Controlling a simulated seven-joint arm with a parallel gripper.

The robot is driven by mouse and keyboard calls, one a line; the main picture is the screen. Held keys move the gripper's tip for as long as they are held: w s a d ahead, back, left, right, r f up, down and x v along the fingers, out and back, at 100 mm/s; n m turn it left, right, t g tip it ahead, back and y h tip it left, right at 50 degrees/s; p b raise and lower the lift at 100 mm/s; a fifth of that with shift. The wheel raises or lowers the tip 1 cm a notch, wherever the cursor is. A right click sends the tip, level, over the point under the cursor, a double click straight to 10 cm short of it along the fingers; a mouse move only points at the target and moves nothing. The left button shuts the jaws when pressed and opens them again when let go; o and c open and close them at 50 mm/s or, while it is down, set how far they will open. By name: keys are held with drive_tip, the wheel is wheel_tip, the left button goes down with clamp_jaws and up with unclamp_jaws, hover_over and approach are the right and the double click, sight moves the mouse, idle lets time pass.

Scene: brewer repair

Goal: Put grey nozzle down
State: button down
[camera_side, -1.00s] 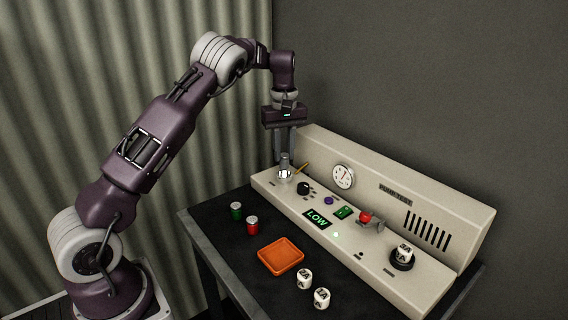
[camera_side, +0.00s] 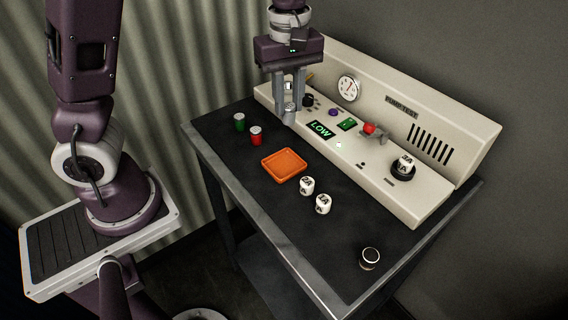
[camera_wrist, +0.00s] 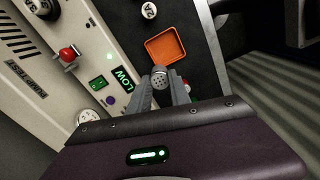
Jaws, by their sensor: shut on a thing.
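The grey nozzle (camera_side: 289,112) is a small cylinder held between the fingers of my gripper (camera_side: 289,106). In the side view it hangs just above the front edge of the beige panel's left end, and I cannot tell its exact height. In the wrist view the nozzle (camera_wrist: 160,78) shows its perforated round end, pinched between the fingertips of my gripper (camera_wrist: 160,88). The orange tray (camera_side: 265,164) lies on the black table in front of the panel. It is empty, and it also shows in the wrist view (camera_wrist: 148,52), beyond the nozzle.
A green can (camera_side: 239,122) and a red can (camera_side: 256,136) stand left of the tray. Two white labelled cylinders (camera_side: 307,186) (camera_side: 323,204) stand right of it. A dark cylinder (camera_side: 370,259) is near the front. The beige panel (camera_side: 430,195) carries a red knob (camera_side: 369,128) and a gauge (camera_side: 348,88).

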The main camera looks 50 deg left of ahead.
drive_tip(key=f, duration=0.3)
drive_tip(key=s+f, duration=0.1)
drive_tip(key=f, duration=0.3)
drive_tip(key=s+d+f, duration=0.1)
drive_tip(key=f, duration=0.2)
drive_tip(key=shift+f, duration=0.35)
drive_tip(key=c, duration=1.2)
unclamp_jaws()
drive_tip(key=shift+f, duration=0.1)
